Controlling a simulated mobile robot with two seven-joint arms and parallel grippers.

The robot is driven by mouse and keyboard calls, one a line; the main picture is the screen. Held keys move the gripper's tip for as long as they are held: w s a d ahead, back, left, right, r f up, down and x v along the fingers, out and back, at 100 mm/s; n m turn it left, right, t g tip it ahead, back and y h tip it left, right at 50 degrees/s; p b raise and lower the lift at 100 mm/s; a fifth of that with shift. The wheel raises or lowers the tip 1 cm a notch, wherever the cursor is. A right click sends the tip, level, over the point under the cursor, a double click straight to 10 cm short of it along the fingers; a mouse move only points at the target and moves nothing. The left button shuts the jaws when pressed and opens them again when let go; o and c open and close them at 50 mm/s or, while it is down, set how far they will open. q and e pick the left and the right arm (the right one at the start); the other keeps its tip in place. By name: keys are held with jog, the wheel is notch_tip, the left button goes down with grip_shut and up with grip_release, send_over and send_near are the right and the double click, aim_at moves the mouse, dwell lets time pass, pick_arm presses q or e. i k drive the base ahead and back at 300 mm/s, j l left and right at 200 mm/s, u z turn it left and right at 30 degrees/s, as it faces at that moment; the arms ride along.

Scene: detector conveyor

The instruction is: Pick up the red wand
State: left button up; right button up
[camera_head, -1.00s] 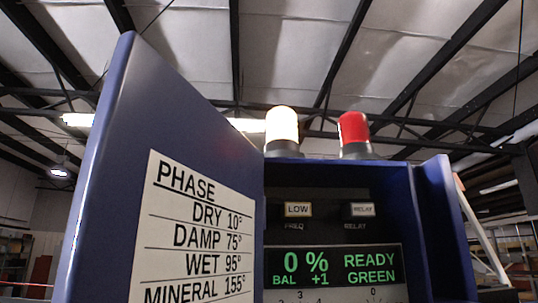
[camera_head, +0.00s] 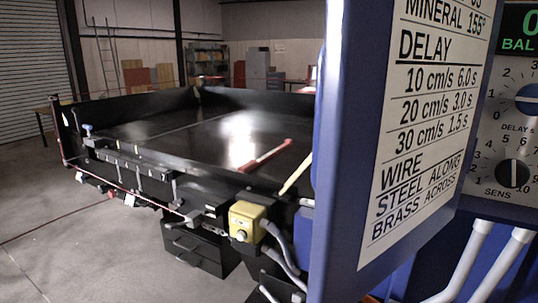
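A thin red wand (camera_head: 265,155) lies on the dark, shiny top of a large black table-like bed (camera_head: 150,128), near its right side. It lies slanted, with its far end up and to the right, and a bright reflection sits beside it. Neither of my grippers shows in the head view.
A blue cabinet with an open door (camera_head: 335,200) bearing a printed chart fills the right side and hides part of the bed. Dials (camera_head: 513,173) show inside the cabinet. A yellow box (camera_head: 247,220) sits at the bed's near edge. Bare floor (camera_head: 60,225) lies left.

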aim_at(247, 167)
jog(key=i+j+z, duration=0.1)
jog(key=z, duration=0.35)
jog(key=j+z, duration=0.3)
jog(key=z, duration=0.15)
jog(key=j+z, duration=0.2)
jog(key=z, duration=0.3)
jog(key=j+z, duration=0.25)
jog(key=j, duration=0.3)
jog(key=k+j+z, duration=0.25)
jog(key=j, duration=0.2)
jog(key=j+z, duration=0.1)
jog(key=j, duration=0.25)
jog(key=k+j+z, duration=0.1)
jog(key=j, duration=0.25)
jog(key=k+j, duration=0.15)
jog(key=j, duration=0.2)
jog(key=k+j, duration=0.15)
jog(key=j, duration=0.2)
jog(key=k+j+z, duration=0.1)
jog(key=j, duration=0.25)
jog(key=k+j, duration=0.15)
jog(key=j, duration=0.2)
